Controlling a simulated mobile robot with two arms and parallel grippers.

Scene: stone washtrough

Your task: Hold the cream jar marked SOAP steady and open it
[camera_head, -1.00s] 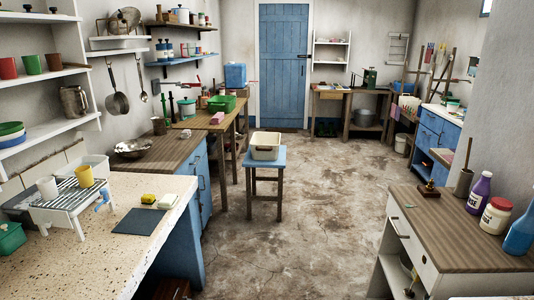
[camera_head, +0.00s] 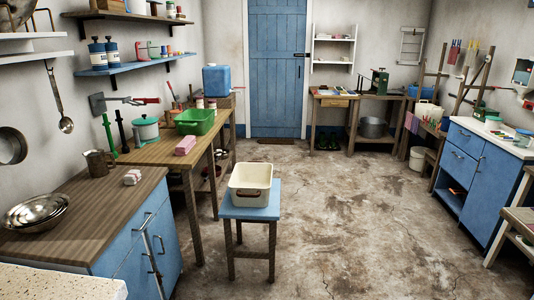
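I cannot make out a cream jar marked SOAP in the head view. Two small pale jars (camera_head: 205,103) stand at the back of the wooden table, behind a green basin, too small to read. Neither of my grippers is in view.
A blue stool (camera_head: 249,213) bearing a cream tub (camera_head: 250,193) stands mid-floor. A wooden table (camera_head: 160,151) and a blue cabinet with a wooden top (camera_head: 100,195) line the left. A blue cabinet (camera_head: 475,165) stands right. The floor (camera_head: 350,220) between is clear.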

